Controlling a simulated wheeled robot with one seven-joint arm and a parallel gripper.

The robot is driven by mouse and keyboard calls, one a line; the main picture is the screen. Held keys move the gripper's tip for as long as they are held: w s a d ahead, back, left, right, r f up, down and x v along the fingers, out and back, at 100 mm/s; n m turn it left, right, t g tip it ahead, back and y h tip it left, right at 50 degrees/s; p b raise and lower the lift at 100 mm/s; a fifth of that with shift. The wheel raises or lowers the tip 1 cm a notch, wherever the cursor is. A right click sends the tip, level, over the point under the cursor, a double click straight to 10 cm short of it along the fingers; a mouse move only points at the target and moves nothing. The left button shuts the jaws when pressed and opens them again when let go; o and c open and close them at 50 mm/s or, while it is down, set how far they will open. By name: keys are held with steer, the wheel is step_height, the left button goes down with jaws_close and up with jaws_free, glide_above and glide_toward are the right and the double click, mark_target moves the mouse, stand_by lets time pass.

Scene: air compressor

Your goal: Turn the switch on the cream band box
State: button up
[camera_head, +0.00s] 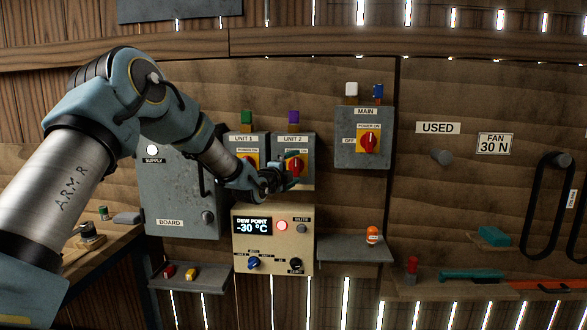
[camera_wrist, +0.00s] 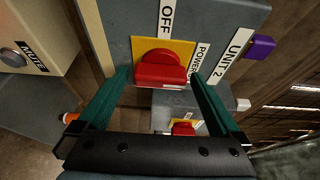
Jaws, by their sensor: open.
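Several grey switch boxes hang on the wall, each with a red rotary switch on a yellow plate. My gripper (camera_head: 294,170) is at the UNIT 2 box (camera_head: 307,143), which has a purple block on top. In the wrist view its open teal fingers (camera_wrist: 161,76) stand on either side of the red UNIT 2 switch (camera_wrist: 160,70); contact cannot be told. The MAIN box (camera_head: 348,151) to the right has a white or cream block (camera_head: 351,89) and a blue one on top. Its red switch (camera_head: 368,142) stands roughly upright.
The UNIT 1 box (camera_head: 233,141), with a green block on top, is partly behind my arm. Below is a cream DEW POINT panel (camera_head: 272,266) with knobs and a MUTE button. A shelf (camera_head: 345,252) holds an orange-topped item. The wall between MAIN and the USED sign is clear.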

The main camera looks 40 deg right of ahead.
steer(key=c, duration=1.2)
steer(key=shift+f, duration=0.1)
